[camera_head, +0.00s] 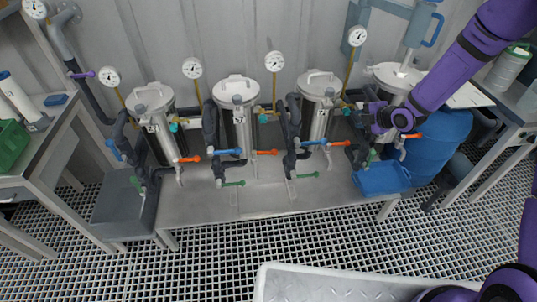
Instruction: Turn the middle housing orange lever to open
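Several steel housings stand in a row on a bench: a left one (156,122), a second one (237,112), a third one (319,105) and one at the right (393,79) partly behind my arm. Orange levers show at the left housing (189,160), second housing (266,152), third housing (338,143) and right housing (412,136). The second and third housings' orange levers point sideways to the right. My gripper (367,112) is in front of the right housing, right of the third housing and apart from the second. Its fingers are too small and dark to read.
Blue levers (229,152) and green levers (233,183) sit close to the orange ones. Gauges (275,61) on thin pipes rise behind the housings. A blue container (381,179) is at the bench's right end. The bench front (265,202) is clear.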

